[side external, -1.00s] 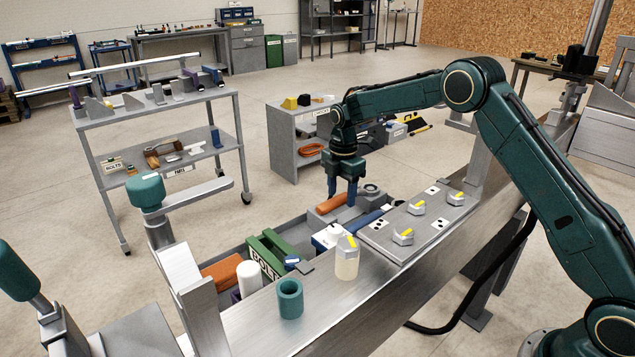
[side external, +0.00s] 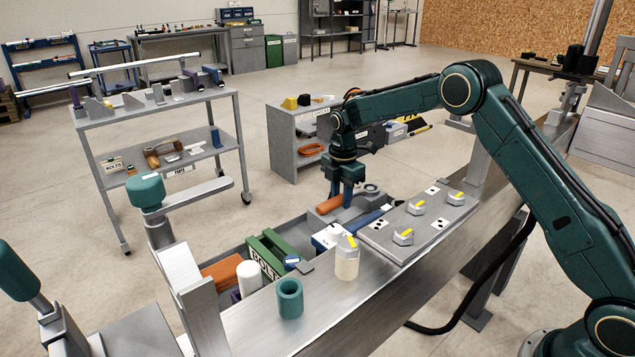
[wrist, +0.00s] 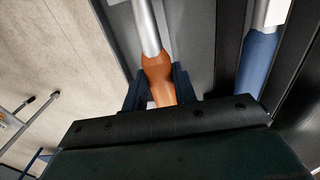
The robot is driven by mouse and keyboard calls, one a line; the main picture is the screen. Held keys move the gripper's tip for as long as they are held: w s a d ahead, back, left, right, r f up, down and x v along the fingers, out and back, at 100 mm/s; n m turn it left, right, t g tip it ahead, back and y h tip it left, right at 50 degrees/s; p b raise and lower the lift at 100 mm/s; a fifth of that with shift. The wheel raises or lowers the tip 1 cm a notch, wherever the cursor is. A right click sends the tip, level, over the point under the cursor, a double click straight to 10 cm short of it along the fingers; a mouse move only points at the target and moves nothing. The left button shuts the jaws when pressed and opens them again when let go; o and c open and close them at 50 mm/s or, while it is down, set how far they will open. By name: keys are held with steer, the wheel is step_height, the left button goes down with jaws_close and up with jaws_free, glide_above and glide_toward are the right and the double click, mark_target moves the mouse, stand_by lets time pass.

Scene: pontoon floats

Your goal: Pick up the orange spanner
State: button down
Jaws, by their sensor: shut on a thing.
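The orange spanner (side external: 329,205) lies in the long grey tray at the bench's far side. In the wrist view its orange handle (wrist: 160,80) runs between my fingers, and a grey metal shaft (wrist: 147,28) extends from it. My gripper (side external: 342,203) points down into the tray and is shut on the orange handle. In the wrist view the two dark fingers (wrist: 158,92) flank the handle, one on each side. The near end of the handle is hidden behind the gripper body.
A blue-handled tool (side external: 368,217) lies to the right of the spanner and shows in the wrist view (wrist: 258,62). A plate with grey knobs (side external: 420,222) and a capped cream bottle (side external: 346,262) stand on the bench.

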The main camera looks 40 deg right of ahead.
mark_target(341, 195)
steer(key=shift+r, duration=0.2)
step_height(341, 195, up, 20)
stand_by(0.9)
steer(key=shift+f, duration=0.15)
steer(key=c, duration=1.8)
jaws_free()
jaws_close()
